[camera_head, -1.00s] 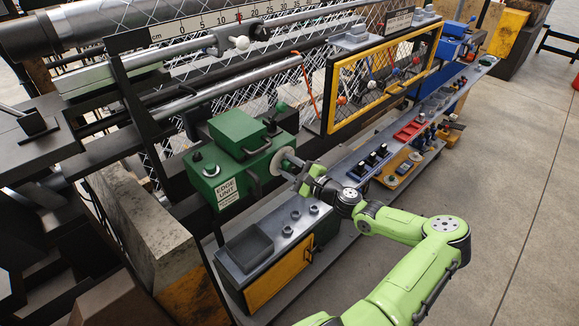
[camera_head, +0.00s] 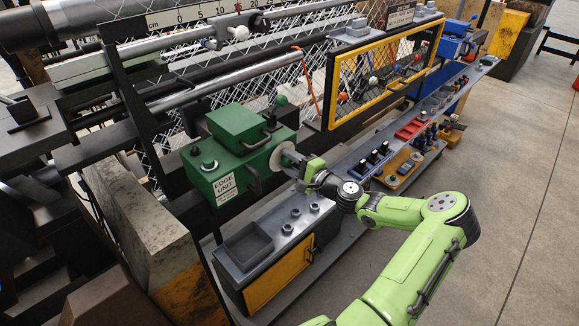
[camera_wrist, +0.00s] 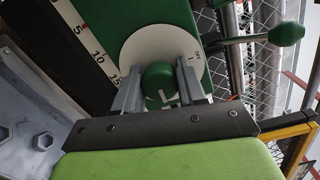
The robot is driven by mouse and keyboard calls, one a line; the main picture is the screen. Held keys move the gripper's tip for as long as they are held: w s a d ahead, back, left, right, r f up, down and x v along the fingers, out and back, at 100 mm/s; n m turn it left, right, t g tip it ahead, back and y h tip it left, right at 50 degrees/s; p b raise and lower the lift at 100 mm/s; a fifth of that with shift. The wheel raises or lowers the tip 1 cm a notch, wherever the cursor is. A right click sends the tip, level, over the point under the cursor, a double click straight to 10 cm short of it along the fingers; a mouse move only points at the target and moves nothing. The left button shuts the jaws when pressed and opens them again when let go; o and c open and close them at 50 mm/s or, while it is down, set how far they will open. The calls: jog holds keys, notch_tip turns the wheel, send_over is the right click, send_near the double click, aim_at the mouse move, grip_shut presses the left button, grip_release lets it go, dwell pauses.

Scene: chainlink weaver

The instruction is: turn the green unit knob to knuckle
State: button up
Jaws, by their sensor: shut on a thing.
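The green edge unit (camera_head: 225,150) hangs on the machine at left centre in the head view, with a label plate (camera_head: 224,188) on its front. Its side carries a pale round dial (camera_head: 283,157). In the wrist view the green knob (camera_wrist: 158,80) stands at the middle of the white dial (camera_wrist: 143,42). My gripper (camera_wrist: 158,88) is shut on this knob, one finger on each side. In the head view my gripper (camera_head: 296,164) hides the knob.
A green ball-ended lever (camera_wrist: 287,34) sticks out to the right of the dial in the wrist view. Open floor (camera_head: 500,190) lies to the right.

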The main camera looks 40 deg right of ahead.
jog(key=n+b, duration=0.3)
jog(key=n, duration=0.1)
jog(key=shift+f+b, duration=0.3)
jog(key=shift+b, duration=0.1)
jog(key=shift+n+b, duration=1.15)
jog(key=shift+n, duration=0.05)
jog(key=shift+r+h, duration=0.15)
jog(key=shift+h, duration=0.15)
jog(key=o, duration=1)
jog(key=shift+o, duration=0.2)
jog(key=s+r, duration=0.1)
jog(key=s, duration=1.4)
jog(key=shift+s+d, duration=0.35)
jog(key=shift+d, duration=0.1)
